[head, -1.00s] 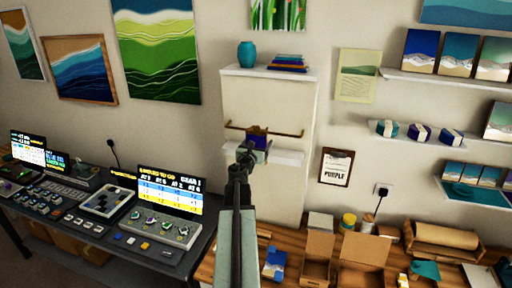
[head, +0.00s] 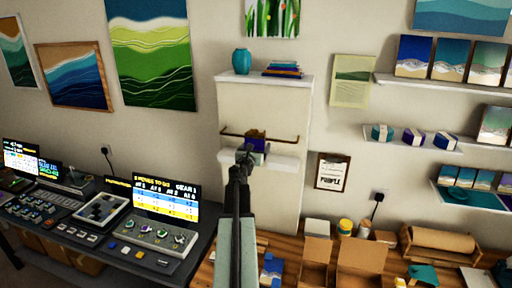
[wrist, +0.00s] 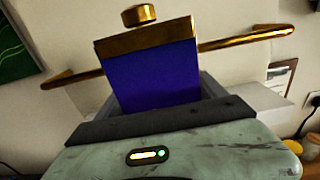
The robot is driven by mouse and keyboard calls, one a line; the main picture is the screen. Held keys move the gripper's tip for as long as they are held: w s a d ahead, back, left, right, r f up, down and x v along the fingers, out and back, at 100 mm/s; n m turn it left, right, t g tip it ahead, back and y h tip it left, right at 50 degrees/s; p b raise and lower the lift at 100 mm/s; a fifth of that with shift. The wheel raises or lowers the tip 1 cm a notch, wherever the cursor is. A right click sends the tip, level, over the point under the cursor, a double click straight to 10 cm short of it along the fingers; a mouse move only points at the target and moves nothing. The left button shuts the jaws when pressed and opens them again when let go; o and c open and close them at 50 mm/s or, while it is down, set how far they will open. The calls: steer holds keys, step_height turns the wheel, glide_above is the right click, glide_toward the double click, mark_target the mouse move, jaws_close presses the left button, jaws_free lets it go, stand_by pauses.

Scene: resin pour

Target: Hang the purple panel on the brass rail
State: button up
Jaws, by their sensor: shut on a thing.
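The purple panel (wrist: 152,76) is in my gripper (wrist: 152,108), whose dark jaws are shut on its lower part. It has a brass strip along its top edge and looks slightly tilted in the wrist view. The brass rail (wrist: 242,40) runs behind the panel, showing on both sides of it; a brass knob (wrist: 140,14) shows above the strip. In the head view the panel (head: 256,143) is in front of the rail (head: 284,139), near its middle. My gripper (head: 246,153) is just below. I cannot tell whether panel and rail touch.
The rail is on a white cabinet (head: 262,104) with a ledge (head: 285,163) just below it. A teal vase (head: 242,61) and books (head: 284,69) stand on top. A wooden bench (head: 292,246) with open boxes lies below; a console desk (head: 100,232) is left.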

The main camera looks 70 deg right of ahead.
steer(key=shift+f, duration=0.15)
steer(key=shift+f+b, duration=0.25)
steer(key=shift+b, duration=0.15)
steer(key=shift+f, duration=0.1)
steer(key=shift+f+b, duration=0.45)
steer(key=shift+b, duration=0.05)
steer(key=shift+a+f+b, duration=0.1)
steer(key=shift+f+b, duration=0.2)
steer(key=shift+b, duration=0.05)
stand_by(1.5)
steer(key=o, duration=1.3)
steer(key=shift+o, duration=0.2)
